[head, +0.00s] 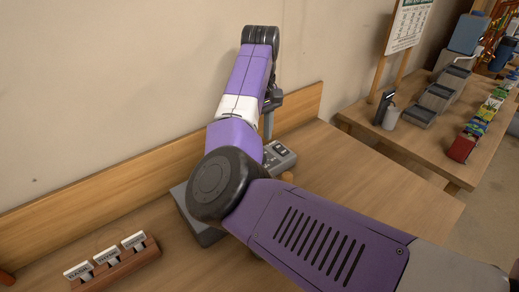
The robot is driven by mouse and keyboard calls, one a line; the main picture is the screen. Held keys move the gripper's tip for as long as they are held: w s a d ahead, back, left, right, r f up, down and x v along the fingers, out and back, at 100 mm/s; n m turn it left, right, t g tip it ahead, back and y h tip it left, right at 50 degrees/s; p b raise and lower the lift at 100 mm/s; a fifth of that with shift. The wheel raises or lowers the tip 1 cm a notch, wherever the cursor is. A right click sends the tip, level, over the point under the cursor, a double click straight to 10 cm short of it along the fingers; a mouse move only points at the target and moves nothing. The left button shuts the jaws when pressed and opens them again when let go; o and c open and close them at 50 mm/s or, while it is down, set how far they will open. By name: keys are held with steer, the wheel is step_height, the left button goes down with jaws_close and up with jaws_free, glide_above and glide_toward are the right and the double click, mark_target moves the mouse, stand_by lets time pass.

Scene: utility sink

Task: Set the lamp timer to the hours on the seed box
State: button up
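A grey device (282,158) with small dark controls on top sits on the wooden table. My arm hides much of it, and a grey edge shows again at the lower left of my elbow. It may be the lamp timer, but I cannot read any markings. My gripper (268,132) points down just above or at the device's back part, partly hidden behind my purple arm. I cannot tell whether it touches the device or whether its fingers are open. No seed box can be made out for certain.
A wooden holder (118,265) with several white name cards stands at front left. A low wooden backboard (90,205) runs along the wall.

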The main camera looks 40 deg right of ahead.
step_height(320, 180, down, 6)
steer(key=shift+r, duration=0.15)
steer(key=shift+c, duration=0.5)
jaws_close()
